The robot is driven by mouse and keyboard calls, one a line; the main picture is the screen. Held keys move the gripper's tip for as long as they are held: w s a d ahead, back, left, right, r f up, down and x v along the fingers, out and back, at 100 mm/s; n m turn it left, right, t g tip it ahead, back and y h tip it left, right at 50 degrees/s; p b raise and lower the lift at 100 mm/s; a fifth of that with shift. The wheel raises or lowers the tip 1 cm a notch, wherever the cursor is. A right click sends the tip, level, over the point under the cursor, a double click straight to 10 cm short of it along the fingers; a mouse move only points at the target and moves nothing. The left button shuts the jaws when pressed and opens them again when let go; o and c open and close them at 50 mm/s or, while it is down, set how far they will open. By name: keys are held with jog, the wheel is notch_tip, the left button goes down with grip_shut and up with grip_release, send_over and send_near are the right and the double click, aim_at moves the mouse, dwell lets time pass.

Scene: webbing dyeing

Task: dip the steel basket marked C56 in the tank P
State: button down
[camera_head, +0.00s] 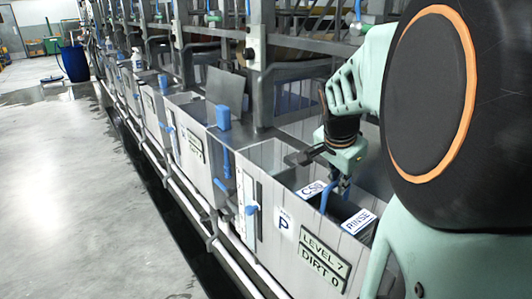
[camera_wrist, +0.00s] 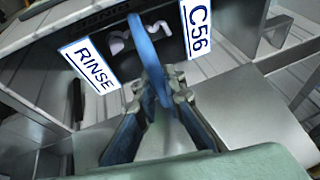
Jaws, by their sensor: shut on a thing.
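The steel basket marked C56 shows as a dark opening (camera_wrist: 135,42) with grey pieces inside in the wrist view. Its white C56 plate (camera_head: 312,189) also shows in the head view. A RINSE plate (camera_head: 358,221) is on the other side of the opening. My gripper (camera_wrist: 160,95) is shut on the basket's blue handle (camera_wrist: 147,50), with a finger on each side. In the head view my gripper (camera_head: 341,180) is at the mouth of tank P (camera_head: 270,205), whose front carries a P label. I cannot tell how deep the basket sits; its lower part is hidden.
A panel (camera_head: 324,258) on the tank front reads LEVEL 7, DIRT 0. More grey tanks with frames and pipes run away to the back left. A blue cup-like thing (camera_head: 222,117) stands on a rim.

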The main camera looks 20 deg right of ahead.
jog(key=shift+f+b, duration=3.35)
jog(key=shift+f, duration=0.85)
jog(key=shift+r, duration=0.1)
notch_tip(320, 180, up, 24)
jog(key=p, duration=1.7)
jog(key=shift+f, duration=0.2)
